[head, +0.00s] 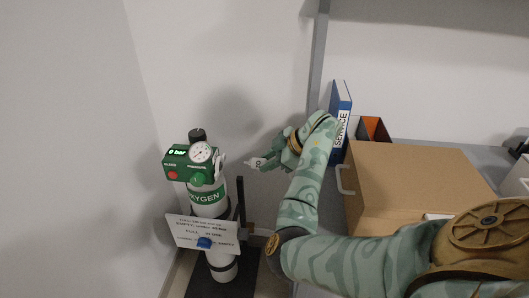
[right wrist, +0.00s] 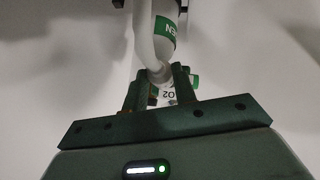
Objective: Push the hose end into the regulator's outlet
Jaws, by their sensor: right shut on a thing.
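The green regulator (head: 188,164) with a round gauge sits on top of the oxygen cylinder (head: 209,200); its small display reads "0 bar". My right gripper (head: 262,162) is shut on the hose end (head: 250,163), whose pale tip points left toward the regulator. A clear gap lies between the tip and the regulator's right side, where the outlet is too small to make out. In the right wrist view a pale hose (right wrist: 146,45) rises from between the fingers, with an O2 tag (right wrist: 169,97) by them. My left gripper is out of view.
A white sign (head: 203,232) with a blue knob (head: 204,243) hangs in front of the cylinder. A dark stand post (head: 240,200) rises to its right. A cardboard box (head: 410,180), a blue service binder (head: 341,112) and a grey shelf lie to the right.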

